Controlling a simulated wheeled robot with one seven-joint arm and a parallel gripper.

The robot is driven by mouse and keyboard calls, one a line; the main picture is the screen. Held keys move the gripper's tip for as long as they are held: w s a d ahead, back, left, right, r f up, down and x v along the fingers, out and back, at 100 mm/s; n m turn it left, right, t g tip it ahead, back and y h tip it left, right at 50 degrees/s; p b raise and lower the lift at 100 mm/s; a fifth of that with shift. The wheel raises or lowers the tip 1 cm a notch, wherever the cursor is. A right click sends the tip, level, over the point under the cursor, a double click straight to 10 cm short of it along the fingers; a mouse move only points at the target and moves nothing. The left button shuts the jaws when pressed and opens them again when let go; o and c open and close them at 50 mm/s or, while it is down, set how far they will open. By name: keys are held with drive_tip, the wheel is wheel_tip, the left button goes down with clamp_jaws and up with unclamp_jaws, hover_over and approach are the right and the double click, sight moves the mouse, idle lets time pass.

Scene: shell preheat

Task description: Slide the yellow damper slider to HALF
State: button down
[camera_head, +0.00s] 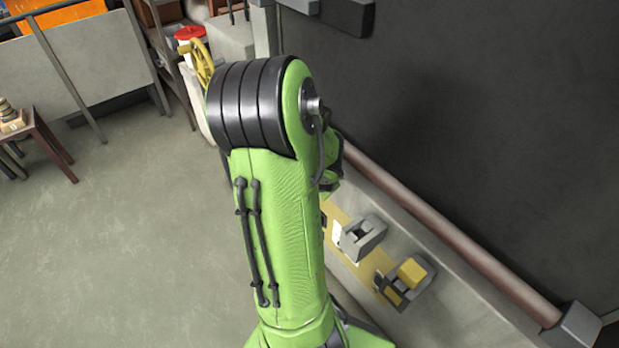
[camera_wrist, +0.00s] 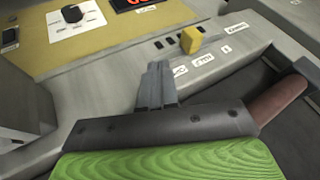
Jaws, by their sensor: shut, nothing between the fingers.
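The yellow damper slider (camera_wrist: 191,40) shows in the wrist view as a small yellow block on a pale grey panel. Dark slot marks lie to its left, and a row of small white labels (camera_wrist: 203,60) runs along the panel edge below and right of it. The label lettering is too small and tilted to read surely, so I cannot tell its setting. My gripper (camera_wrist: 157,72) is shut and empty, its fingertips left of and nearer than the slider, apart from it in the picture. In the head view my arm hides the gripper, and I cannot surely identify the slider.
A yellow-tan panel with a white plate and black knob (camera_wrist: 73,14) and a red-lit display (camera_wrist: 135,3) lies beyond. A brown-red pipe (camera_wrist: 280,103) runs at right. In the head view, a grey bracket with a yellow block (camera_head: 411,272) sits along the ledge.

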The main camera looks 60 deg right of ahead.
drive_tip(key=w+d+f, duration=0.5)
drive_tip(key=shift+d, duration=0.1)
idle(0.3)
drive_tip(key=shift+w+d+b, duration=0.35)
drive_tip(key=shift+w+b, duration=0.15)
drive_tip(key=shift+w, duration=0.2)
